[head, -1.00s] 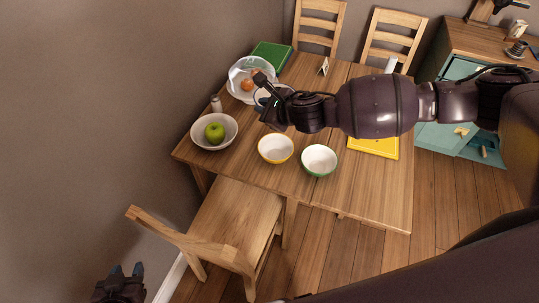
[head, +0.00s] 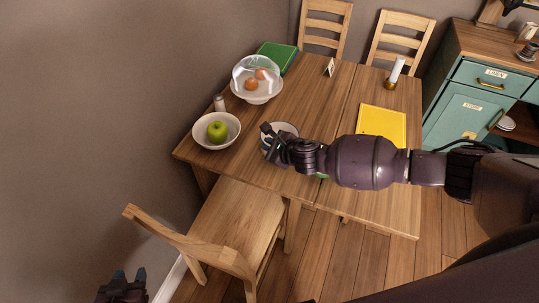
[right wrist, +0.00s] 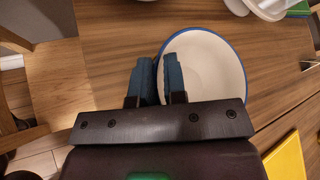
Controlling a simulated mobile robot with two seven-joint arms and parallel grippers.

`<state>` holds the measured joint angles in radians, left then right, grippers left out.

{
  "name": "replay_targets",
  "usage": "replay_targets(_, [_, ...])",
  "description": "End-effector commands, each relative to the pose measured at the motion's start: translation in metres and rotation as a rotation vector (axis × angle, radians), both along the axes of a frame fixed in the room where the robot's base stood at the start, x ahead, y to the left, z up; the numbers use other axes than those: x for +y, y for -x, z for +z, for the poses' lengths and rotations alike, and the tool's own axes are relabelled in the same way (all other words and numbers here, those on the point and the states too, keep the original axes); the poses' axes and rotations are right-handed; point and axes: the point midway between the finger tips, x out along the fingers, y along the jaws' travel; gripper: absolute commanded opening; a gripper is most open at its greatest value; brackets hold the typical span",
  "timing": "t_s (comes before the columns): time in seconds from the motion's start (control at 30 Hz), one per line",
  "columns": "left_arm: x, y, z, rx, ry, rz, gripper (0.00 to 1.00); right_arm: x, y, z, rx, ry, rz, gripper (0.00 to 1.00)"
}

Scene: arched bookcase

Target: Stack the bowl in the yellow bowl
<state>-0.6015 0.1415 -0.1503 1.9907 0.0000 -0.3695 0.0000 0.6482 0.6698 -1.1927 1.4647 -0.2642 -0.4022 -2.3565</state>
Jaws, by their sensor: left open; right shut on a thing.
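A white bowl with a blue rim (right wrist: 205,70) is in the right wrist view. Its rim is between the fingers of my right gripper (right wrist: 157,80), which is shut on it. In the head view the bowl (head: 288,129) shows past my right gripper (head: 270,138), above the front part of the table. The yellow bowl is hidden behind the held bowl and my right arm; I cannot tell whether the two bowls touch. My left gripper (head: 125,282) is open and empty at the bottom left, away from the table.
A bowl with a green apple (head: 217,130), a glass-domed bowl (head: 258,88) and a shaker (head: 219,102) stand left on the table (head: 310,95). A sliver of the green-rimmed bowl (head: 322,177) shows below my arm. A yellow board (head: 382,123) lies right. A chair (head: 235,225) stands in front.

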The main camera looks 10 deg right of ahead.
Motion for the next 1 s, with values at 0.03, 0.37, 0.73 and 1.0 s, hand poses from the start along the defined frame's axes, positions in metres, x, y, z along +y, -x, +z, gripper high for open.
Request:
replay_targets(0.03, [0.0, 0.0, -0.001, 0.0, 0.0, 0.0, 0.43, 0.0, 0.0, -0.003, 0.0, 0.0, 0.0, 0.0])
replay_targets(0.37, [0.0, 0.002, -0.016, 0.009, -0.001, -0.001, 0.43, 0.0, 0.0, -0.043, 0.002, 0.002, -0.001, 0.0])
replay_targets(0.73, [0.001, 0.003, -0.016, 0.01, -0.002, 0.0, 0.43, -0.004, 0.003, -0.049, 0.01, 0.009, -0.007, 0.35])
replay_targets(1.0, [0.001, 0.003, -0.016, 0.01, -0.002, 0.0, 0.43, -0.005, 0.003, -0.048, 0.009, 0.008, -0.007, 0.38])
